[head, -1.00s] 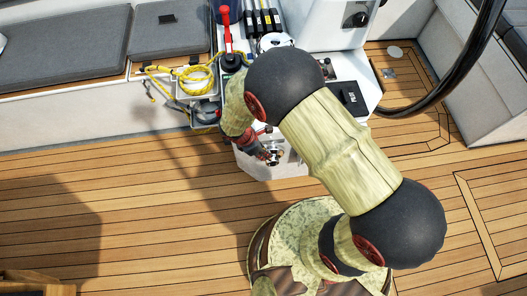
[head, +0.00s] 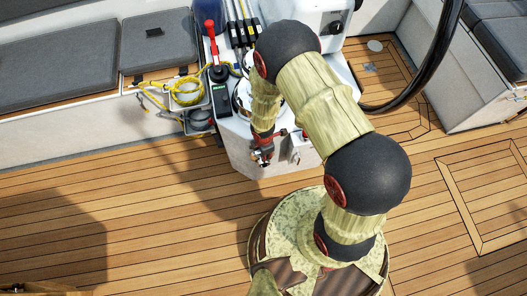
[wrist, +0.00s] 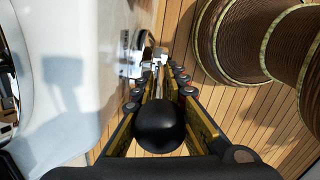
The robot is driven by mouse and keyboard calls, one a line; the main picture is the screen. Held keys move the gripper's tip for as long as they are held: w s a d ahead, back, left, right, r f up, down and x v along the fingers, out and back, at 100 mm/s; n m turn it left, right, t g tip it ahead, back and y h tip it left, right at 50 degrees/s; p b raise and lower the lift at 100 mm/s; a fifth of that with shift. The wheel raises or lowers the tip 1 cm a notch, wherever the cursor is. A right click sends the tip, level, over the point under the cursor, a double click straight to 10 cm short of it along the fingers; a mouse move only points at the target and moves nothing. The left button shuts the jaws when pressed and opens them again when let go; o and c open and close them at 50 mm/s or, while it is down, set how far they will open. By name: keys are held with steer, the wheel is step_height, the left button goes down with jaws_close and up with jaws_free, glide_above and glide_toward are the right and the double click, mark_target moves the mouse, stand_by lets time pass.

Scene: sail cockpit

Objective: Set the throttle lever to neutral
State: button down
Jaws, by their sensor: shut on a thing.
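The throttle lever has a round black knob (wrist: 160,127) and a bright metal stem (wrist: 160,57), seen in the wrist view. Its mount (wrist: 136,52) is on the side of the white pedestal. My gripper (wrist: 157,82) is shut on the lever's stem, with the knob between its fingers on the camera side. In the head view my gripper (head: 262,157) hangs at the pedestal's front, left of a pale mounting plate (head: 299,148). My fingers and forearm hide most of the lever there, so its angle is hard to tell.
The white pedestal (head: 247,165) stands close by my arm. A red-handled lever (head: 211,42) and a yellow rope (head: 188,91) are beyond it to the left. A black wheel rim (head: 420,85) curves at the right.

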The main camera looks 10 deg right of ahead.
steer(key=shift+s, duration=0.1)
steer(key=c, duration=1.8)
jaws_free()
steer(key=r, duration=1.2)
steer(key=shift+s+a, duration=0.25)
